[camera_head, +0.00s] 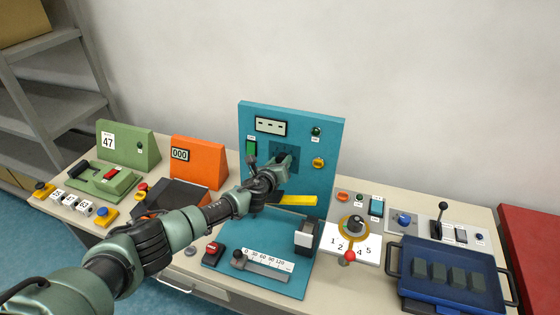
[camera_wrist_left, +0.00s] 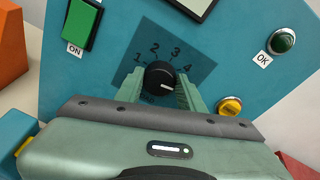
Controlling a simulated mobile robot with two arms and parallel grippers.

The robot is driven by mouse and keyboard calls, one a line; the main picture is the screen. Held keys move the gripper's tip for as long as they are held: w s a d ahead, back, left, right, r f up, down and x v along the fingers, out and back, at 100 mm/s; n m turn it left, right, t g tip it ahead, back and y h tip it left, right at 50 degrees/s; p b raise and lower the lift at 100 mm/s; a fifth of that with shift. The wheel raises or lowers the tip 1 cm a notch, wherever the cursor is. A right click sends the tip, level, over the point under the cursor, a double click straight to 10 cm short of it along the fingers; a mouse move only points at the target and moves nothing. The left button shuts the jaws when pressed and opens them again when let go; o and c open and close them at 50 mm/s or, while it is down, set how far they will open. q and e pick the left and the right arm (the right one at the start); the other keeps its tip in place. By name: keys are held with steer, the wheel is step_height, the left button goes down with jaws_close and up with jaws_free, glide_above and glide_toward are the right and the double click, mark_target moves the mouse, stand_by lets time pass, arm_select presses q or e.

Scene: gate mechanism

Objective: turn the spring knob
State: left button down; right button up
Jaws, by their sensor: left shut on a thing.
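The black round knob (camera_wrist_left: 160,77) sits on a dark dial plate (camera_wrist_left: 152,42) marked 1 to 4 on the teal panel (camera_head: 292,117). Its white pointer line points to the right, below the 4. My left gripper (camera_wrist_left: 160,90) is shut on the knob, one finger on each side, as the left wrist view shows. In the head view my left gripper (camera_head: 287,162) reaches the panel and hides the knob. My right gripper is not in view.
The panel also carries a green switch (camera_wrist_left: 80,26) marked ON, a green OK button (camera_wrist_left: 281,41) and a yellow knob (camera_wrist_left: 230,106). A yellow bar (camera_head: 297,200) lies below the gripper. A blue tray (camera_head: 455,250) stands right.

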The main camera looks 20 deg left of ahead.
arm_select(q)
steer(key=shift+s+f, duration=0.1)
steer(key=shift+f, duration=0.1)
steer(key=c, duration=0.9)
jaws_free()
steer(key=shift+r, duration=0.15)
steer(key=shift+s+r, duration=0.15)
steer(key=shift+s, duration=0.2)
steer(key=shift+p+v, duration=0.4)
steer(key=shift+v, duration=3.05)
